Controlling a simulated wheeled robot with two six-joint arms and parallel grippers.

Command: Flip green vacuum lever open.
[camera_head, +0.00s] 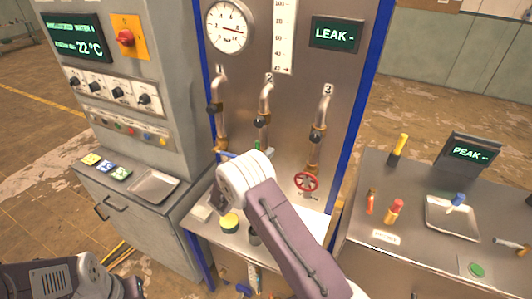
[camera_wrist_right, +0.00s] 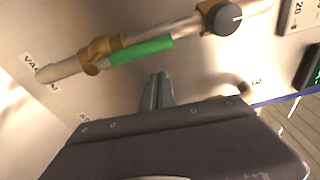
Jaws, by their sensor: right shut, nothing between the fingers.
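The green lever (camera_wrist_right: 142,50) lies along the metal pipe beside a brass valve body (camera_wrist_right: 97,54) in the right wrist view. In the head view, only a small part of the green lever (camera_head: 257,146) shows, low on the pipe numbered 2; my right wrist hides the area below it. My right gripper (camera_wrist_right: 158,92) is shut and empty, its fingertips just below the lever in the wrist view, with a small visible gap. In the head view its fingers are largely hidden by the wrist. My left gripper is not in view.
Pipes numbered 1 (camera_head: 220,110) and 3 (camera_head: 324,108) flank the middle pipe. A red handwheel (camera_head: 306,182) is right of my wrist. A black knob (camera_wrist_right: 222,18) sits farther along the lever's pipe. A yellow-topped round item (camera_head: 230,222) stands on the ledge below.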

